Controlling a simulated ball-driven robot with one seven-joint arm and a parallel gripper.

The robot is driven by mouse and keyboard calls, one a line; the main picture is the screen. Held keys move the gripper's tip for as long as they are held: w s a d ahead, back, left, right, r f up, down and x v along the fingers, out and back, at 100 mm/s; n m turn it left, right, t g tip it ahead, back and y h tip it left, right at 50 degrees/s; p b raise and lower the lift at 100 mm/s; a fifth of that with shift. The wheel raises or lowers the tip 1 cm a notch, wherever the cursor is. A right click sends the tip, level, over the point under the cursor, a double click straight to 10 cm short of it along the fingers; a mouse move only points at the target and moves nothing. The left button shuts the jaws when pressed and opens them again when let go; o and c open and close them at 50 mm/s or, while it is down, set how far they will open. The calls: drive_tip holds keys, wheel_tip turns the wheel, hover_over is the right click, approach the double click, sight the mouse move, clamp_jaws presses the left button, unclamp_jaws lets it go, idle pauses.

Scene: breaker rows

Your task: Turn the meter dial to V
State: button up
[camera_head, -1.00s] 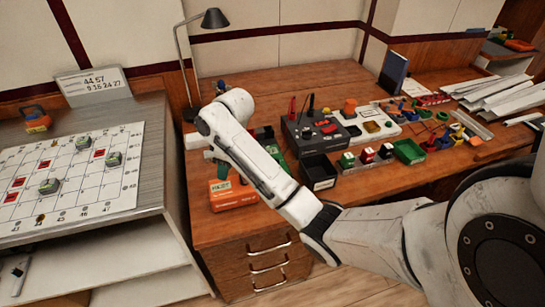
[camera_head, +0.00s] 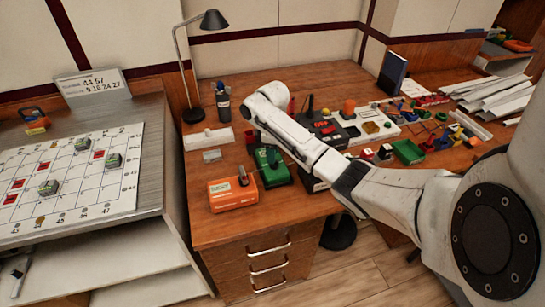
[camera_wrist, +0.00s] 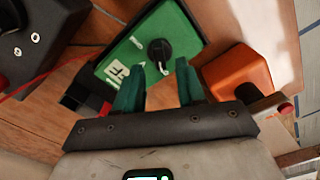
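The green meter (camera_head: 275,172) stands near the desk's front edge, right of an orange box. In the wrist view the green meter (camera_wrist: 120,62) shows a black round dial (camera_wrist: 160,50) with a light pointer mark and white lettering. The lettering around the dial is too small to read, so I cannot tell which mark it points at. My gripper (camera_wrist: 158,67) has two teal fingers, apart with nothing between them. The dial appears just beyond the fingertips. In the head view my gripper is hard to make out behind my arm and the meter.
The orange box (camera_head: 232,194) stands close left of the meter; it also shows in the wrist view (camera_wrist: 238,72). A dark device (camera_wrist: 32,35) with a red cable lies on the meter's other side. A lamp (camera_head: 193,113) and pen cup (camera_head: 222,105) stand behind.

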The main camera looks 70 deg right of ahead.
drive_tip(key=shift+f, duration=1.25)
drive_tip(key=shift+c, duration=0.3)
clamp_jaws()
